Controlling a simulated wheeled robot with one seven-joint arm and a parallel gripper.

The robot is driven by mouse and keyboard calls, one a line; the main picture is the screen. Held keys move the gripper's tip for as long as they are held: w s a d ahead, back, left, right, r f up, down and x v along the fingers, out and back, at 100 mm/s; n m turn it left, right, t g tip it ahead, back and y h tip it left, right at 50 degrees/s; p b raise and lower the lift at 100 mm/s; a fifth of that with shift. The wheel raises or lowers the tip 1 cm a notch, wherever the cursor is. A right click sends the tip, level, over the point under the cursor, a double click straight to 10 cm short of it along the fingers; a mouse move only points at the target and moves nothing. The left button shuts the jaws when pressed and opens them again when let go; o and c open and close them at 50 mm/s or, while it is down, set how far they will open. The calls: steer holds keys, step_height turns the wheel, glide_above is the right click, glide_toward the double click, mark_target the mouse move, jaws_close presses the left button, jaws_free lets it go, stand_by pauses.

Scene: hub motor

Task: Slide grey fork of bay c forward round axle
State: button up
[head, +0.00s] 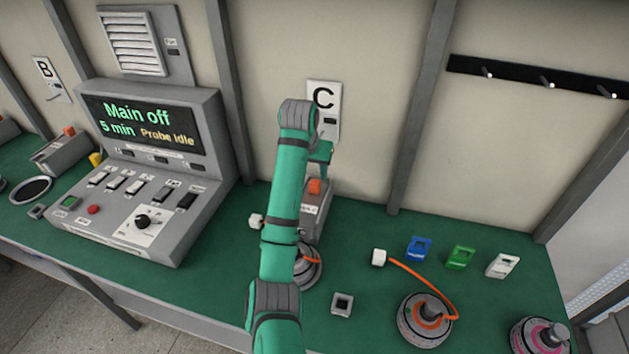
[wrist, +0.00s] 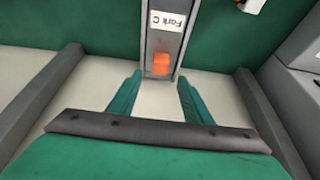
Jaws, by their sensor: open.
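The grey fork of bay C (head: 313,222) stands on the green bench below the C sign, partly hidden by my arm. Its orange block (head: 316,187) shows at the wall end. In the wrist view the fork (wrist: 164,44) bears a "Fork C" label, with the orange block (wrist: 161,64) at its near end. My gripper (wrist: 158,100) is open and empty, its green fingers apart, with the orange block between and beyond them. I cannot tell the height gap. A round hub motor (head: 312,268) sits in front of the fork, mostly behind my arm; its axle is hidden.
A grey console (head: 150,180) reading "Main off" stands at the left. To the right lie a hub motor with an orange cable (head: 425,320), a pink-marked hub motor (head: 540,338), and blue (head: 419,248), green (head: 460,257) and white (head: 502,265) pieces. A small grey block (head: 342,304) lies near the front.

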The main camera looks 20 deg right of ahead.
mark_target(315, 183)
steer(key=x, duration=0.6)
steer(key=shift+w+d+f, duration=0.1)
steer(key=shift+w+f, duration=0.05)
steer(key=shift+f, duration=0.1)
steer(key=shift+c, duration=0.6)
